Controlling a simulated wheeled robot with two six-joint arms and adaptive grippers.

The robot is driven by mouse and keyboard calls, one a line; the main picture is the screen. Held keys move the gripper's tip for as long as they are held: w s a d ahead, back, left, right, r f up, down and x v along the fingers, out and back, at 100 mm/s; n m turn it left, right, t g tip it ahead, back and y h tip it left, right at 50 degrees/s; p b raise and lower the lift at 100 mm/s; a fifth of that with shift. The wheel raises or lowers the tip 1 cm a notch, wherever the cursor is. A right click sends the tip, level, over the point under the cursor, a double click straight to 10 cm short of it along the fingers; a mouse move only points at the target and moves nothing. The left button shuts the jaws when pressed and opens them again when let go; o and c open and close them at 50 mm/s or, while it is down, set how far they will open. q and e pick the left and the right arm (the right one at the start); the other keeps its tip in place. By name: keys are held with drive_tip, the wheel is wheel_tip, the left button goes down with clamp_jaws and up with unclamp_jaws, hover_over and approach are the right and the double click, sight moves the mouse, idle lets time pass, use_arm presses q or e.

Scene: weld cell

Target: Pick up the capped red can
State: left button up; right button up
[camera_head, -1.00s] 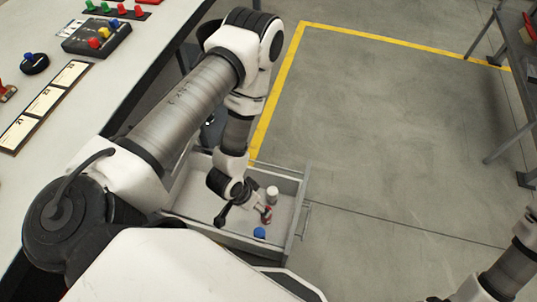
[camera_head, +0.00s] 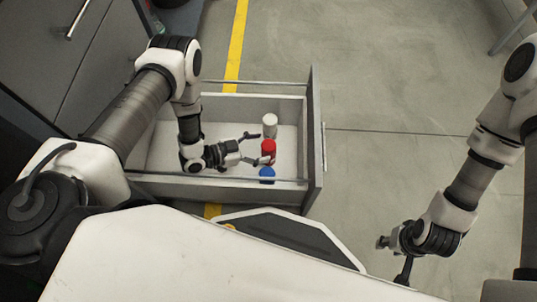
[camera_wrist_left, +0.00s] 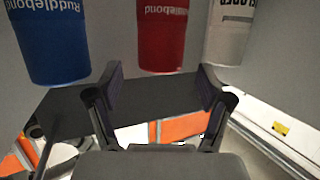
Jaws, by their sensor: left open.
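The red can (camera_head: 268,147) stands in an open drawer (camera_head: 314,130), between a white can (camera_head: 270,124) and a blue can (camera_head: 267,172). My left gripper (camera_head: 251,148) is inside the drawer, open, just left of the red can, its fingers pointing towards it. In the left wrist view the red can (camera_wrist_left: 163,35) is ahead of the gap between the open fingertips (camera_wrist_left: 160,82), with nothing between them. The blue can (camera_wrist_left: 52,40) is to the left there and the white can (camera_wrist_left: 229,32) to the right. My right gripper (camera_head: 392,261) is empty, fingers apart, over the floor.
The drawer walls surround the cans, with a rail (camera_head: 255,83) along the far side. The drawer floor left of my left gripper is mostly bare. A grey cabinet (camera_head: 75,65) stands at upper left. The concrete floor (camera_head: 410,130) to the right is clear.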

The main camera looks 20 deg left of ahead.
sight(267, 146)
use_arm(q)
drive_tip(key=b+x, duration=0.1)
drive_tip(key=x, duration=0.2)
drive_tip(key=shift+w+d+f, duration=0.1)
drive_tip(key=shift+d, duration=0.05)
clamp_jaws()
